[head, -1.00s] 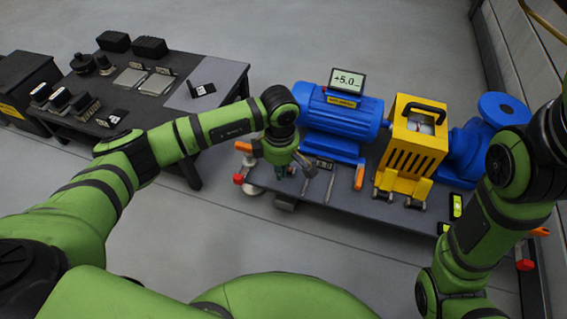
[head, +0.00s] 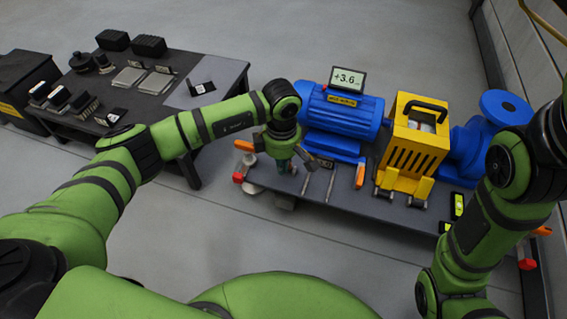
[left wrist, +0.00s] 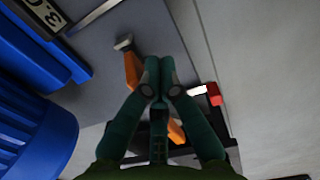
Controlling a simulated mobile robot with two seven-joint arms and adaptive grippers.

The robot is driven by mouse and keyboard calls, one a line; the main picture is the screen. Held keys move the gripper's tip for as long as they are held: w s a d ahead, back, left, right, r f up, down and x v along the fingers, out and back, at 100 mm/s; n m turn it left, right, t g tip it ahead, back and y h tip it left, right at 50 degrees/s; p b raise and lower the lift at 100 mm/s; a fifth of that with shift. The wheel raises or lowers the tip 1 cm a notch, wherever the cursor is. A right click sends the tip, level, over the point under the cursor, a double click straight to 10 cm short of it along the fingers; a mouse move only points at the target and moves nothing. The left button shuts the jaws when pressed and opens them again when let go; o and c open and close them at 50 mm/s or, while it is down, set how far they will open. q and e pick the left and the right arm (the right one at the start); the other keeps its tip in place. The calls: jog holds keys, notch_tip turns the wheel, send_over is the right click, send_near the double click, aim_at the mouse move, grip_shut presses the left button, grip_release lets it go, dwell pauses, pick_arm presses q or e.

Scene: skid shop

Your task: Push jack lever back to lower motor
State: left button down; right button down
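The blue motor (head: 340,112) stands on the skid (head: 400,205); the display (head: 348,79) on it reads +3.6. My left gripper (head: 285,168) is low at the skid's left end, in front of the motor. In the left wrist view its fingertips (left wrist: 158,88) are together, with nothing visible between them. An orange lever (left wrist: 131,70) with a grey end lies right beside the fingers; I cannot tell whether they touch. Another orange piece (left wrist: 176,131) is partly hidden behind a finger; an orange handle also shows at the skid's left end (head: 243,146). My right gripper is out of view.
A yellow coupling guard (head: 411,150) and a blue pump (head: 478,145) stand right of the motor. Loose tools (head: 308,181) lie on the skid's front. A red knob (head: 238,177) is at its left corner. A dark table (head: 230,75) with parts stands left; floor lies between.

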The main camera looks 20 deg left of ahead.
pick_arm(q)
jog(key=shift+w, duration=0.15)
jog(key=shift+w+b, duration=0.4)
jog(key=shift+w, duration=0.05)
dwell(0.5)
jog(key=shift+s+p, duration=0.6)
notch_tip(320, 180, up, 7)
jog(key=p, duration=0.5)
jog(key=shift+s, duration=0.1)
